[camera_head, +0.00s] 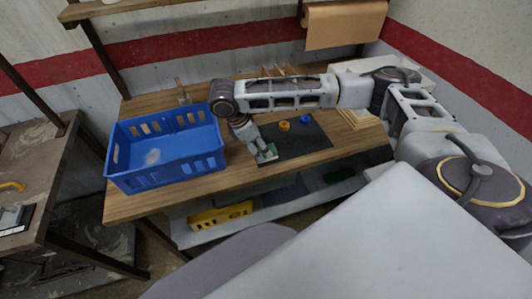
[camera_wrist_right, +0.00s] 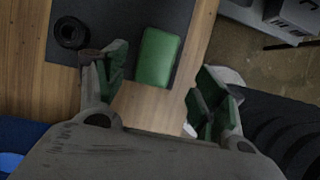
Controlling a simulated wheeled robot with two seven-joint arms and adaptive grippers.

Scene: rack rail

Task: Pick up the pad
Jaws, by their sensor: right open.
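The pad, a green rounded block (camera_wrist_right: 158,57), lies at the edge of the dark mat (camera_wrist_right: 130,25) in the right wrist view. My right gripper (camera_wrist_right: 163,88) is open, with its green-lined fingers spread to either side and the pad ahead between them, not held. In the head view my right gripper (camera_head: 264,151) hangs low over the near left part of the dark mat (camera_head: 300,145). The pad cannot be told apart from the green fingers there. My left gripper is not in view.
A blue crate (camera_head: 165,177) stands left of the mat. An orange piece (camera_head: 284,126) and a blue piece (camera_head: 305,119) sit on the mat. A dark ring (camera_wrist_right: 70,32) lies left of the pad. The table's edge is close to the pad's right.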

